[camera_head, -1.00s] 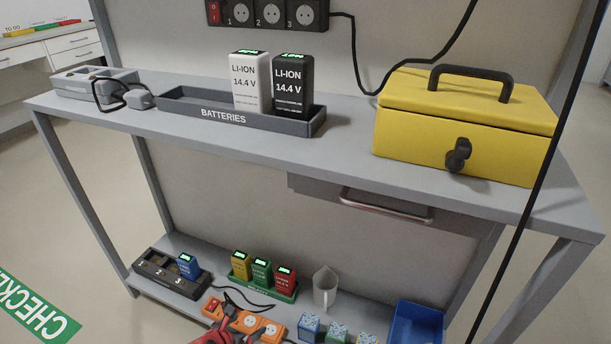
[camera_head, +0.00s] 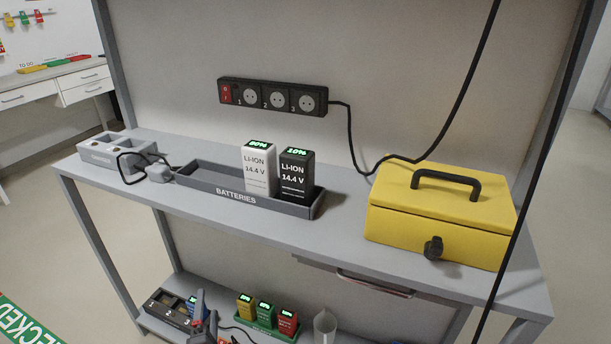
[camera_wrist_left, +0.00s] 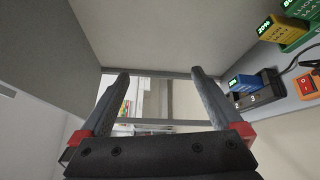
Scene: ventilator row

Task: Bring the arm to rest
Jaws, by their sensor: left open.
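My left gripper (camera_head: 203,318) shows at the bottom of the head view, in front of the lower shelf. In the left wrist view its two fingers (camera_wrist_left: 160,85) stand wide apart with nothing between them. It is open and empty. In that view the lower shelf's dark charger (camera_wrist_left: 255,95) with a blue battery (camera_wrist_left: 243,82) lies to the right of the fingers, apart from them. My right gripper is in neither view.
The upper shelf holds a grey charger (camera_head: 105,150), a batteries tray (camera_head: 205,190) with a white battery (camera_head: 258,172) and a black battery (camera_head: 296,178), and a yellow box (camera_head: 410,222). A power strip (camera_head: 272,96) hangs above. The lower shelf holds a green tray (camera_head: 262,333) with batteries.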

